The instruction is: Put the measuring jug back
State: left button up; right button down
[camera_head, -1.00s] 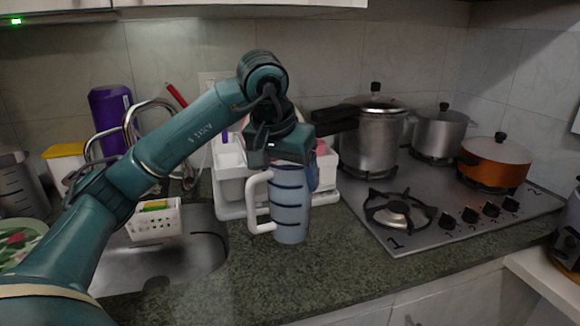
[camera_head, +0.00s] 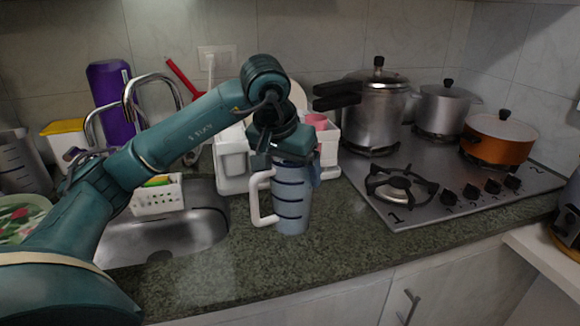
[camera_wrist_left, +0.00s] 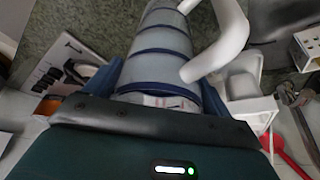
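The measuring jug (camera_head: 291,205) is grey-blue with dark blue bands and a white handle. It is upright over the front of the counter in the head view, with the handle to the left. My left gripper (camera_head: 290,162) is above it, with its fingers down around the jug's upper part. In the left wrist view the jug (camera_wrist_left: 160,45) sits between the two blue fingers, which are shut on it. I cannot tell whether its base touches the counter. My right gripper is not in view.
A white dish rack (camera_head: 233,165) stands just behind the jug. The sink (camera_head: 165,236) with a white basket (camera_head: 156,196) is left, the gas hob (camera_head: 440,190) with several pots right. Another clear marked container (camera_head: 20,165) stands far left. The counter front (camera_head: 330,250) is clear.

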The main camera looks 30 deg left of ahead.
pick_arm(q)
jog(key=shift+o, duration=1.3)
jog(key=shift+r, duration=0.15)
jog(key=p+v, duration=0.1)
jog(key=v, duration=1.1)
jog(key=shift+p, duration=0.35)
jog(key=shift+w, duration=0.1)
